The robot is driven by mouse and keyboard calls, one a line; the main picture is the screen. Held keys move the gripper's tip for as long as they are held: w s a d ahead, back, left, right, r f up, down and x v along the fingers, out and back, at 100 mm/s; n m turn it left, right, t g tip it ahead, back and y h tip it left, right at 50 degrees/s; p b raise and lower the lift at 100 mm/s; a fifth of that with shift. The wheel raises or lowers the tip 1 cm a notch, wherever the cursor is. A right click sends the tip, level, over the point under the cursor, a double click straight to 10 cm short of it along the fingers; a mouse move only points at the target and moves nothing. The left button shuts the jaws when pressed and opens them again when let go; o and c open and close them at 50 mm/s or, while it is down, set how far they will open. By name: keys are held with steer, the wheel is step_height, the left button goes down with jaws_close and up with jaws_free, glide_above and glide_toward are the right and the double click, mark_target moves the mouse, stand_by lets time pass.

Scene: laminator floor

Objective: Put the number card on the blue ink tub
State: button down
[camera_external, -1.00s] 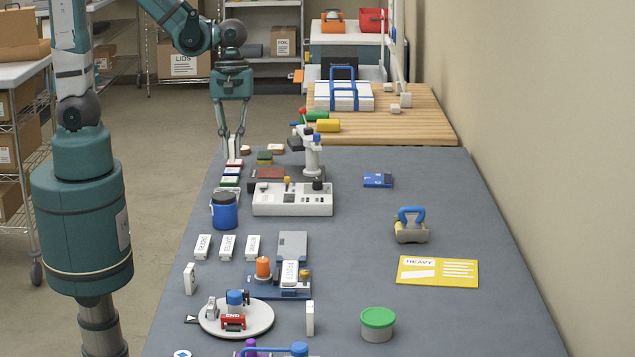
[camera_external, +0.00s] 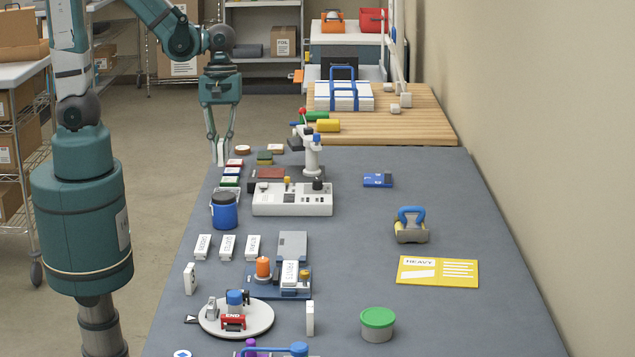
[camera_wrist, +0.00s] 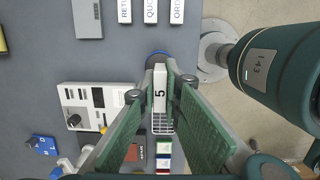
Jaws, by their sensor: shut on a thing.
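The number card (camera_wrist: 159,92), a white block marked 5, is pinched between the fingertips of my gripper (camera_wrist: 161,86) in the wrist view. In the external view my gripper (camera_external: 221,145) is shut on the card (camera_external: 221,154), above the far left edge of the table. The blue ink tub (camera_external: 224,213), a blue cylinder with a dark top, stands nearer the camera on the table's left side. In the wrist view the tub (camera_wrist: 151,57) shows only as a blue rim, mostly hidden behind the card. The card is apart from the tub in the external view.
A white control box (camera_external: 292,201) stands right of the tub. Small coloured pads (camera_external: 231,171) lie behind it. Several white labelled blocks (camera_external: 226,247) stand in front of the tub. The table's left edge is close to the tub.

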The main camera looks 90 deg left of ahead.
glide_above(223, 196)
steer(key=shift+a+f+b, duration=0.15)
steer(key=shift+f+b, duration=0.05)
steer(key=shift+f, duration=1.1)
steer(key=shift+a+f+b, duration=0.1)
steer(key=shift+f+b, duration=0.05)
steer(key=shift+f, duration=1.1)
steer(key=shift+f, duration=0.15)
steer(key=shift+f+b, duration=0.3)
steer(key=shift+f, duration=1.4)
steer(key=shift+f, duration=0.25)
steer(key=c, duration=2.5)
jaws_free()
steer(key=shift+r, duration=0.1)
steer(key=shift+r, duration=0.25)
steer(key=shift+a+r+p, duration=0.3)
steer(key=shift+r, duration=1.65)
steer(key=shift+a+r+p, duration=0.3)
steer(key=shift+r+p, duration=0.05)
steer(key=shift+r, duration=1.6)
steer(key=shift+a+r+p, duration=0.3)
steer(key=shift+r, duration=1.65)
